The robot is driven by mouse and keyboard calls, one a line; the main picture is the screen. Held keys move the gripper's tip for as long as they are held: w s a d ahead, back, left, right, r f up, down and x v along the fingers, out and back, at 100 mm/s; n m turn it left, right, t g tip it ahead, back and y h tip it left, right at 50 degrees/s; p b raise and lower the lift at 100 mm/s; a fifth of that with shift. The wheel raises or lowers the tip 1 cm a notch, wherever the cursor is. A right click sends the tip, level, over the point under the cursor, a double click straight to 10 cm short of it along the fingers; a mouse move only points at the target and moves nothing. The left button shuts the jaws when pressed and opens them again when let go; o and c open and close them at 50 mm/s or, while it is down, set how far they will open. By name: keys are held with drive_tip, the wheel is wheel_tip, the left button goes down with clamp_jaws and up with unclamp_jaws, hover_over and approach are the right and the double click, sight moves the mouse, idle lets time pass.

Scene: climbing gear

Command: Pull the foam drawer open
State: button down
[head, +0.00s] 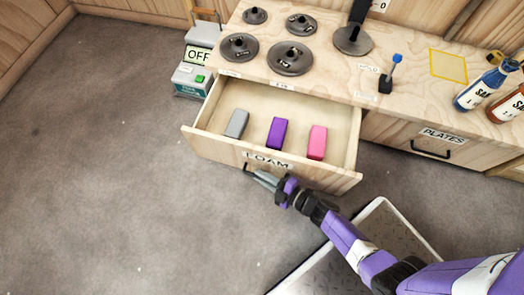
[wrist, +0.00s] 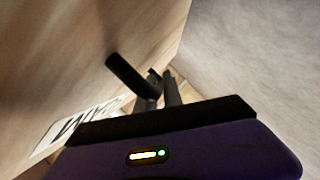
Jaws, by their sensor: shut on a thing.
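The foam drawer (head: 213,146) stands well out from the bench in the head view, with its "FOAM" label on the front. Inside lie a grey block (head: 237,124), a purple block (head: 277,132) and a pink block (head: 317,142), apart from each other. My gripper (head: 255,176) is at the drawer front, just below the label, shut on the dark handle. The wrist view shows the black handle (wrist: 128,75) against the wooden front, with my gripper's fingers (wrist: 162,88) at its end. In the head view the handle is mostly hidden by my gripper.
Round dark weights (head: 239,46) and bottles (head: 482,88) stand on the bench top. A closed "PLATES" drawer (head: 430,138) is to the right. A box marked "OFF" (head: 198,57) stands at the left. A pale-edged mat (head: 405,228) lies under my arm; the floor at left is clear.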

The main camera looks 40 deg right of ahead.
drive_tip(key=shift+s+a+f, duration=0.1)
drive_tip(key=shift+s, duration=0.1)
drive_tip(key=c, duration=1.8)
unclamp_jaws()
drive_tip(key=shift+o, duration=0.2)
